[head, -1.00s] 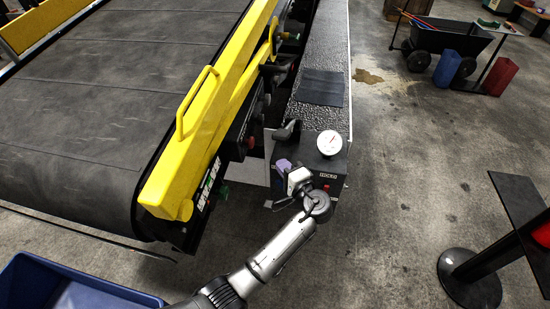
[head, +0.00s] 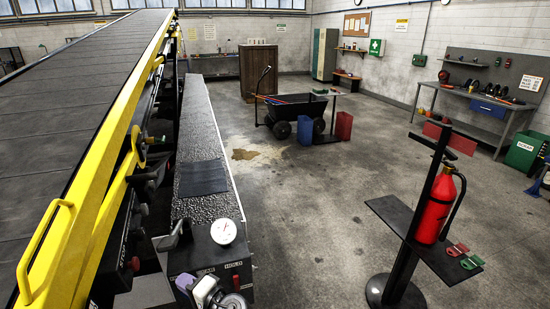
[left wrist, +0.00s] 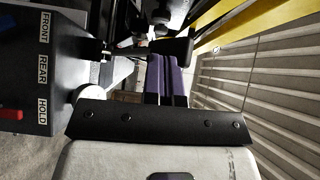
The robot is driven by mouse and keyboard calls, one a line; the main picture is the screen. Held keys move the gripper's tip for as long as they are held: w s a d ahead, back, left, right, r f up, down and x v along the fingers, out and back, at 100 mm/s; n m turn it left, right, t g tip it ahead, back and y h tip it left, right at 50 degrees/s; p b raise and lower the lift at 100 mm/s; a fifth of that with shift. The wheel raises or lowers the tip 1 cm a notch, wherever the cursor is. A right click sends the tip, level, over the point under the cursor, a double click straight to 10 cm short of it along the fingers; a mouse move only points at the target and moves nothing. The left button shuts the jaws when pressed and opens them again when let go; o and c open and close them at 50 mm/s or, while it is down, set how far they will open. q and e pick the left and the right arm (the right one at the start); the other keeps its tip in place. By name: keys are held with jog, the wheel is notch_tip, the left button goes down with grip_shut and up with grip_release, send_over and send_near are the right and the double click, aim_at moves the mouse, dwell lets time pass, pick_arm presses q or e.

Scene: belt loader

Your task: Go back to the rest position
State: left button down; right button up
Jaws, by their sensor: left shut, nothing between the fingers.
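My left gripper (head: 184,284) is at the bottom edge of the head view, just in front of the control box (head: 210,256) of the belt loader. Its purple fingers show side by side in the left wrist view (left wrist: 166,78), shut with nothing between them. A lever with a dark handle (head: 174,236) stands on the left side of the box, beyond the fingers. In the left wrist view the box (left wrist: 28,75) carries the labels FRONT, REAR and HOLD, left of the fingers. Whether the fingers touch the lever cannot be told. My right gripper is out of view.
The yellow-railed conveyor (head: 75,190) rises along the left. A white dial (head: 223,232) sits on the box. A post with a shelf (head: 395,220) and red fire extinguisher (head: 436,208) stands right. A black cart (head: 292,108) is farther back. Open floor lies between.

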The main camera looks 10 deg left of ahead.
pick_arm(q)
jog(key=s+d+r+n+t+h, duration=0.25)
jog(key=s+d+h, duration=0.5)
jog(key=h, duration=0.65)
jog(key=s+f+g+h, duration=0.1)
jog(key=s+f+g, duration=0.1)
jog(key=s+f, duration=0.6)
jog(key=s+f+g+h+p, duration=0.15)
jog(key=s+f, duration=0.25)
jog(key=s, duration=0.8)
jog(key=s+f+g+h, duration=0.1)
jog(key=s+f+g, duration=0.1)
jog(key=s+f, duration=0.65)
notch_tip(320, 180, up, 30)
jog(key=s+p, duration=0.1)
jog(key=p, duration=2.5)
jog(key=shift+s+m, duration=0.35)
jog(key=shift+m, duration=0.1)
